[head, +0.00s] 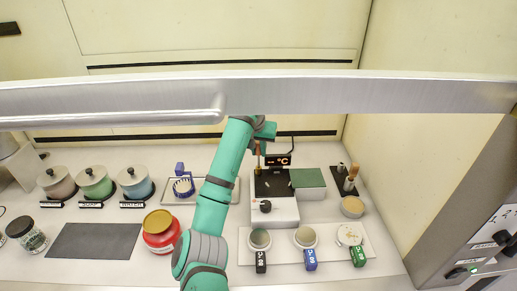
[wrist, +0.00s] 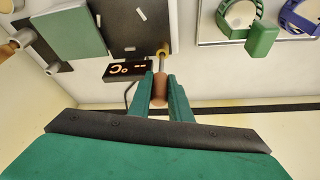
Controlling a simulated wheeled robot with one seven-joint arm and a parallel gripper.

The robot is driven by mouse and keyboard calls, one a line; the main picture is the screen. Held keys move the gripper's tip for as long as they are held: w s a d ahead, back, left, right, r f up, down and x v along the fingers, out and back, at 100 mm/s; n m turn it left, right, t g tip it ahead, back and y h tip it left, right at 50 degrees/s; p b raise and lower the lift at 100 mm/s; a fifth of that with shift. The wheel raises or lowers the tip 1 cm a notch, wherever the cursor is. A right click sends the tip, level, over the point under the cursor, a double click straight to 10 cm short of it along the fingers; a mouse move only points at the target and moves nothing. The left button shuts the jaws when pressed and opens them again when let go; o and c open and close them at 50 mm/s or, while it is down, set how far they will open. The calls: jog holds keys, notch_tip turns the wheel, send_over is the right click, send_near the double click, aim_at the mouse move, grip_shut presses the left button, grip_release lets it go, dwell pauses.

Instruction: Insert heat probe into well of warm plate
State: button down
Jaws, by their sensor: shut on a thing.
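The warm plate (head: 285,208) is a white block with a dark top and a front knob, right of centre in the head view. Its dark top also shows upside down in the wrist view (wrist: 118,28). My gripper (wrist: 161,82) is shut on the brown handle of the heat probe (wrist: 160,92). The probe's thin metal rod points toward the plate's corner beside the display. The handle also shows as a small orange-brown bit above the plate's back left corner in the head view (head: 257,149). I cannot tell whether the tip is inside the well.
A lit °C display (head: 278,160) stands behind the plate. A white tray (head: 283,253) with several round, tagged containers is in front. A metal bar (head: 370,92) crosses the head view.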

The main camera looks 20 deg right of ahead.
jog(key=shift+f, duration=1.3)
jog(key=c, duration=1.6)
grip_release()
jog(key=shift+o, duration=0.2)
jog(key=v, duration=1)
jog(key=shift+r, duration=0.35)
jog(key=shift+s+a, duration=0.1)
